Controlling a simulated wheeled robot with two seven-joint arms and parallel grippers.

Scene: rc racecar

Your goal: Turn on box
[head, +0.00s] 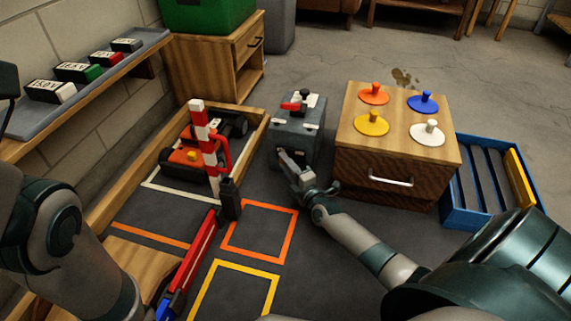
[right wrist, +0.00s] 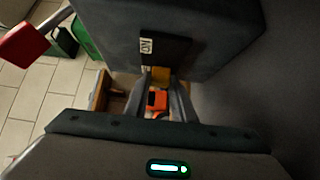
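In the right wrist view the box (right wrist: 215,25) fills the upper part, with a dark panel and a white label (right wrist: 147,46) that seems to read ON, turned sideways. The red lever end (right wrist: 24,42) shows at the upper left there. My right gripper (head: 284,157) is at the box's near face. Its fingers (right wrist: 162,82) have a gap between them, with nothing held; contact is unclear. My left gripper is out of view.
A wooden cabinet (head: 388,175) with several coloured knobs stands right of the box, beside a blue tray (head: 451,207). A red-white barrier (head: 206,140) and an orange car (head: 187,157) are at left. A shelf (head: 70,88) holds labelled blocks.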

